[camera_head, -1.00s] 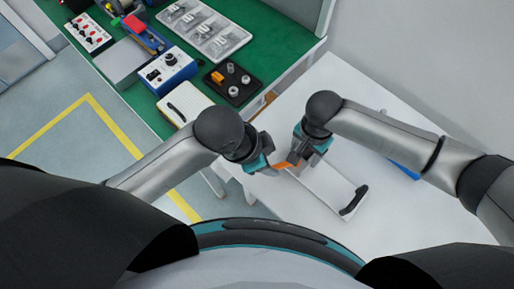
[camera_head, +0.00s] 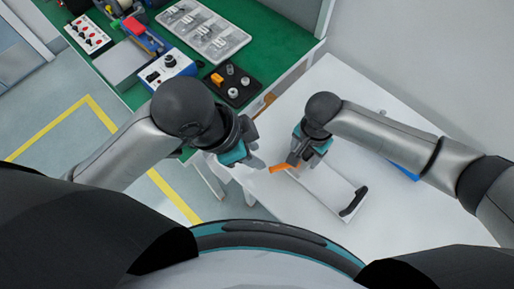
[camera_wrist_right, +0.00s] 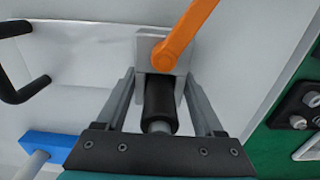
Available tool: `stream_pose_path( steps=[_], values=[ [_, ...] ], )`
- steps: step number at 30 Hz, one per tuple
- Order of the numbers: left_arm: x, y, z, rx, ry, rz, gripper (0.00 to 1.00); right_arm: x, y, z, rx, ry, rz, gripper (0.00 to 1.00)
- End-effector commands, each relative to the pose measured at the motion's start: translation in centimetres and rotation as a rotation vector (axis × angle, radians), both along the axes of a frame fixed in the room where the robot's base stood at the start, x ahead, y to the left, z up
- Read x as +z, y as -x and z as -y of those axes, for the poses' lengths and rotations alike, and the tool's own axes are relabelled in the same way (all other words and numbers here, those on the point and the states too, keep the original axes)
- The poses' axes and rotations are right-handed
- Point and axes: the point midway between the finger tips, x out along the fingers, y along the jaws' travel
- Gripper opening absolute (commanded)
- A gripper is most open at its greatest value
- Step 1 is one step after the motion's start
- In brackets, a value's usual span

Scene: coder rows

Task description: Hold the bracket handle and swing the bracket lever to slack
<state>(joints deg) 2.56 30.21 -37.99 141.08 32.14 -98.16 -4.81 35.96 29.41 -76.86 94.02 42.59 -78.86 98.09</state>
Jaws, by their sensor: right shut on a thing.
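The bracket is a small grey block (camera_wrist_right: 144,47) with an orange lever (camera_wrist_right: 185,35) pivoted on it and a black cylindrical handle (camera_wrist_right: 160,103) below it. My right gripper (camera_head: 297,160) is shut on this handle, with a finger on each side in the right wrist view. In the head view the orange lever (camera_head: 279,168) points left from the bracket. My left gripper (camera_head: 254,150) is a short way left of the lever's free end, apart from it and empty, its fingers spread. My right gripper hides most of the bracket in the head view.
A blue item (camera_head: 404,171) is partly behind my right arm. The green bench (camera_head: 265,58) holds a blue-and-white box (camera_head: 168,70), a black tray (camera_head: 233,88) and a clear parts tray (camera_head: 205,30).

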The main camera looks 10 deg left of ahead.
Motion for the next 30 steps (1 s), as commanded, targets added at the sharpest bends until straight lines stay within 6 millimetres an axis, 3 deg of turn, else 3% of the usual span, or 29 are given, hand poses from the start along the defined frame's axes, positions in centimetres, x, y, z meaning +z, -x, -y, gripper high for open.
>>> stream_pose_path(
  steps=[1, 9, 17, 24, 30],
  values=[
    [-0.3, -0.2, -0.1, -0.005, -0.005, -0.006, 0.31, 0.0, 0.0, 0.1, 0.000, 0.002, -0.001, 0.00],
    [-3.1, -2.8, -1.2, -0.095, -0.021, -0.126, 0.01, 0.0, 0.0, 0.0, 0.000, 0.002, -0.001, 0.00],
    [-4.7, -6.3, -2.7, -0.168, 0.051, -0.266, 0.00, 0.0, 0.0, 0.0, 0.000, 0.002, -0.001, 0.00],
    [-4.3, -9.5, -3.8, -0.192, 0.172, -0.341, 0.00, 0.0, 0.0, 0.0, 0.000, 0.001, -0.001, 0.00],
    [-3.8, -10.9, -4.3, -0.194, 0.241, -0.359, 0.00, 0.0, 0.0, 0.0, 0.000, 0.001, -0.001, 0.00]
  ],
)
